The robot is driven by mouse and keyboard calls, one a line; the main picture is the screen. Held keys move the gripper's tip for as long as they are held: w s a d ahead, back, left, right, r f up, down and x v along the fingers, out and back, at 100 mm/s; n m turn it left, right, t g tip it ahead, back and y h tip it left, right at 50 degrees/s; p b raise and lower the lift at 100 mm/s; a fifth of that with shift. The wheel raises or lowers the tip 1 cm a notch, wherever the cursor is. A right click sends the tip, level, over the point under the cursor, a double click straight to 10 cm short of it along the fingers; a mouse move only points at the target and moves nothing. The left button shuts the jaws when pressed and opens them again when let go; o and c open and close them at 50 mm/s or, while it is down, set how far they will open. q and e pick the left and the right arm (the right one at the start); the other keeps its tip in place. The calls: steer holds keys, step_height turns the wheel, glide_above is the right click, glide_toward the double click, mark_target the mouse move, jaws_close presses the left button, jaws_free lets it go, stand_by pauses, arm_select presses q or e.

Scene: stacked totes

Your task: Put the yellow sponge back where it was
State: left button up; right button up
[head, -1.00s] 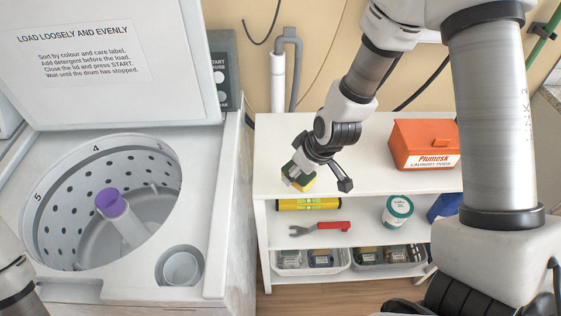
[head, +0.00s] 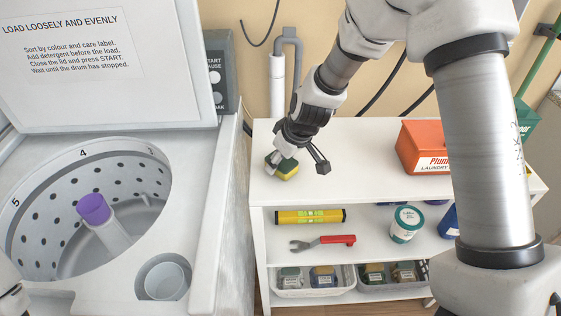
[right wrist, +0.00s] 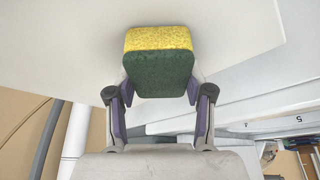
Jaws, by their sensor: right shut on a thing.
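The yellow sponge (head: 283,169), with a dark green scouring side, is at the left part of the white shelf unit's top (head: 350,185). My right gripper (head: 281,162) reaches down to it and is shut on it. In the right wrist view the sponge (right wrist: 158,62) sits between the two fingers of the gripper (right wrist: 160,88), green side toward the camera and yellow edge beyond. I cannot tell whether the sponge touches the shelf top. My left gripper is out of view; only a bit of my left arm shows at the lower left edge.
An orange laundry box (head: 421,145) stands on the shelf top at right. An open washer (head: 205,220) with a purple-topped agitator (head: 93,208) stands left. The shelf top's middle is clear.

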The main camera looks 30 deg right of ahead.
mark_target(289, 164)
steer(key=shift+f, duration=0.1)
steer(key=o, duration=1.1)
steer(key=p+v, duration=0.4)
steer(key=v, duration=0.1)
steer(key=p+v, duration=0.2)
steer(key=v, duration=0.1)
steer(key=shift+w, duration=0.25)
steer(key=p+v, duration=0.1)
steer(key=v, duration=0.3)
steer(key=shift+s+d, duration=0.1)
steer(key=shift+s, duration=0.15)
